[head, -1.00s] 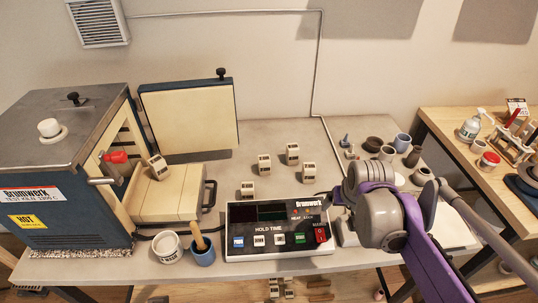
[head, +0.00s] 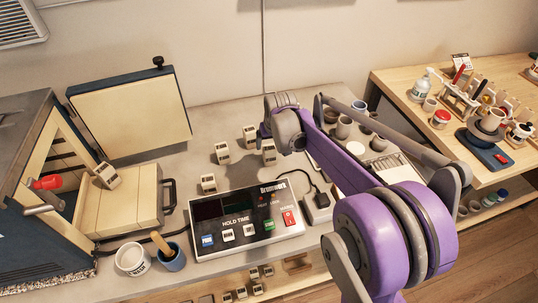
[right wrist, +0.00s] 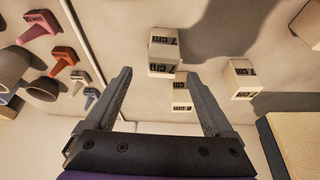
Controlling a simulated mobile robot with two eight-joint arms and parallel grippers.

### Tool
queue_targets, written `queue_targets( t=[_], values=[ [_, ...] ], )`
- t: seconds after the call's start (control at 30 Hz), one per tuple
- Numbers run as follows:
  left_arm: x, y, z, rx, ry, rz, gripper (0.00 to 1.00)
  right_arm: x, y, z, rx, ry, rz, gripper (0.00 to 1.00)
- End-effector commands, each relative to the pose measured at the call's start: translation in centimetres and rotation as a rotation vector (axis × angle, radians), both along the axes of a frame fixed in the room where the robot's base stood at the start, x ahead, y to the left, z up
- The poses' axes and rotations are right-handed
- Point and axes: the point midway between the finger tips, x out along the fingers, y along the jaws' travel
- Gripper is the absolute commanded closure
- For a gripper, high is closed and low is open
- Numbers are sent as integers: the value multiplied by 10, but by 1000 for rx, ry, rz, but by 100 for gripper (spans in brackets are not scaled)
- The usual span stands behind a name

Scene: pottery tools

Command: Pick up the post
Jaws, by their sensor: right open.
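Several small cream posts with dark printed labels stand on the grey table in the head view: one at the back (head: 249,137), one at left (head: 222,153), one at right (head: 269,153) and one in front (head: 208,184). Another post (head: 107,175) sits by the kiln opening. My right gripper (head: 265,131) is above the back and right posts; its fingertips are partly hidden by my wrist. In the right wrist view, the right gripper (right wrist: 163,85) is open and empty. Posts show beyond and between its fingers (right wrist: 165,52) (right wrist: 181,95), and one to the right (right wrist: 242,79). My left gripper is not in view.
The controller box (head: 245,222) is in front of the posts. The kiln (head: 40,180) and a cream slab with a handle (head: 125,203) are at left. Cups and small tools (right wrist: 62,57) lie beside the gripper. A wooden side table (head: 400,95) is at right.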

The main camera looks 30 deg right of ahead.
Motion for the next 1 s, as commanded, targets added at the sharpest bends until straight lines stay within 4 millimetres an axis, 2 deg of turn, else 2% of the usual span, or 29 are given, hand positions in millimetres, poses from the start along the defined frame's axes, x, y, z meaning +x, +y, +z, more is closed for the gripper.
queue_targets(
  t=[0.1,0.23,0.53,0.57,1.0],
  values=[
    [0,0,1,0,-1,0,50,5,2,-19,0,0,1,12],
    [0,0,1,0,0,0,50,11,0,-34,0,0,0,12],
    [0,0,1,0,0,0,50,12,0,-39,0,0,0,12],
    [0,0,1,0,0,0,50,12,0,-39,0,0,0,16],
    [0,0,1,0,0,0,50,12,0,-39,0,0,0,95]
  ],
)
